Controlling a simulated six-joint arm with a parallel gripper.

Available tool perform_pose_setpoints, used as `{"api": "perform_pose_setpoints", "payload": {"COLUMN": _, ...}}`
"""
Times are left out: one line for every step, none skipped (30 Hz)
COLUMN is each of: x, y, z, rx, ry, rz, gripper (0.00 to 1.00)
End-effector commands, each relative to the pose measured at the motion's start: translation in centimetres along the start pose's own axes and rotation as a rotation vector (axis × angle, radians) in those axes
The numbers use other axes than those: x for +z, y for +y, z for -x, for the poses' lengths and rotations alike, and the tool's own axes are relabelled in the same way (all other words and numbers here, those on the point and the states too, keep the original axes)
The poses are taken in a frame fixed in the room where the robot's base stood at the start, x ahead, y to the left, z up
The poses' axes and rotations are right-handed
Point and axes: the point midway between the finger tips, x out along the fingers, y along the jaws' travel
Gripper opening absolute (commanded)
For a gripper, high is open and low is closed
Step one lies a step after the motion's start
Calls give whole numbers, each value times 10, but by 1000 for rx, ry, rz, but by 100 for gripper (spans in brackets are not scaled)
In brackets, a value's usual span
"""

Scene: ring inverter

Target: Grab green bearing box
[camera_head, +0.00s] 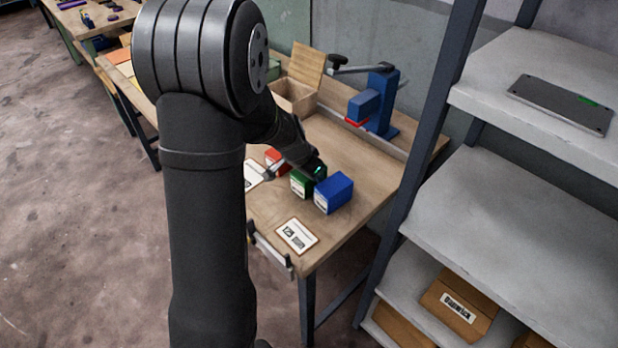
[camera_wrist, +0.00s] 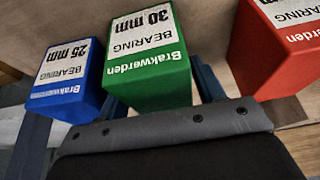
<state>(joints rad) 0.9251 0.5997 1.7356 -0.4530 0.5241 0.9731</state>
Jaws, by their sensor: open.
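The green bearing box (camera_head: 302,184) stands on the wooden table between a blue box and a red box. In the wrist view the green box (camera_wrist: 148,62) is close in the middle, its label reading "30 mm BEARING". My gripper (camera_head: 296,171) is open, just above or beside the green box in the head view. In the wrist view dark blue finger parts (camera_wrist: 208,84) show behind the green box's lower edge. The fingertips are mostly hidden, so I cannot tell whether they touch the box.
The blue box (camera_head: 334,194), labelled 25 mm, stands close on one side, the red box (camera_head: 273,158) on the other. A printed card (camera_head: 297,236) lies near the table's front edge. A blue press (camera_head: 376,104) and an open wooden box (camera_head: 292,96) stand behind. Grey shelves (camera_head: 510,212) rise at right.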

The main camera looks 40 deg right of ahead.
Motion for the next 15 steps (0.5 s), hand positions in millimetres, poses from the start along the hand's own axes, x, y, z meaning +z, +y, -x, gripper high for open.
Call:
{"api": "perform_pose_setpoints", "payload": {"x": 0, "y": 0, "z": -1, "rx": 0, "ry": 0, "rz": 0, "gripper": 62}}
{"api": "perform_pose_setpoints", "payload": {"x": 0, "y": 0, "z": -1, "rx": 0, "ry": 0, "rz": 0, "gripper": 62}}
{"api": "perform_pose_setpoints", "payload": {"x": 0, "y": 0, "z": -1, "rx": 0, "ry": 1, "rz": 0, "gripper": 62}}
{"api": "perform_pose_setpoints", "payload": {"x": 0, "y": 0, "z": -1, "rx": 0, "ry": 1, "rz": 0, "gripper": 62}}
{"api": "perform_pose_setpoints", "payload": {"x": 0, "y": 0, "z": -1, "rx": 0, "ry": 1, "rz": 0, "gripper": 62}}
{"api": "perform_pose_setpoints", "payload": {"x": 0, "y": 0, "z": -1, "rx": 0, "ry": 1, "rz": 0, "gripper": 62}}
{"api": "perform_pose_setpoints", "payload": {"x": 0, "y": 0, "z": -1, "rx": 0, "ry": 1, "rz": 0, "gripper": 62}}
{"api": "perform_pose_setpoints", "payload": {"x": 0, "y": 0, "z": -1, "rx": 0, "ry": 1, "rz": 0, "gripper": 56}}
{"api": "perform_pose_setpoints", "payload": {"x": 0, "y": 0, "z": -1, "rx": 0, "ry": 0, "rz": 0, "gripper": 48}}
{"api": "perform_pose_setpoints", "payload": {"x": 0, "y": 0, "z": -1, "rx": 0, "ry": 0, "rz": 0, "gripper": 42}}
{"api": "perform_pose_setpoints", "payload": {"x": 0, "y": 0, "z": -1, "rx": 0, "ry": 0, "rz": 0, "gripper": 36}}
{"api": "perform_pose_setpoints", "payload": {"x": 0, "y": 0, "z": -1, "rx": 0, "ry": 0, "rz": 0, "gripper": 28}}
{"api": "perform_pose_setpoints", "payload": {"x": 0, "y": 0, "z": -1, "rx": 0, "ry": 0, "rz": 0, "gripper": 23}}
{"api": "perform_pose_setpoints", "payload": {"x": 0, "y": 0, "z": -1, "rx": 0, "ry": 0, "rz": 0, "gripper": 17}}
{"api": "perform_pose_setpoints", "payload": {"x": -1, "y": 0, "z": 0, "rx": -1, "ry": 2, "rz": 0, "gripper": 14}}
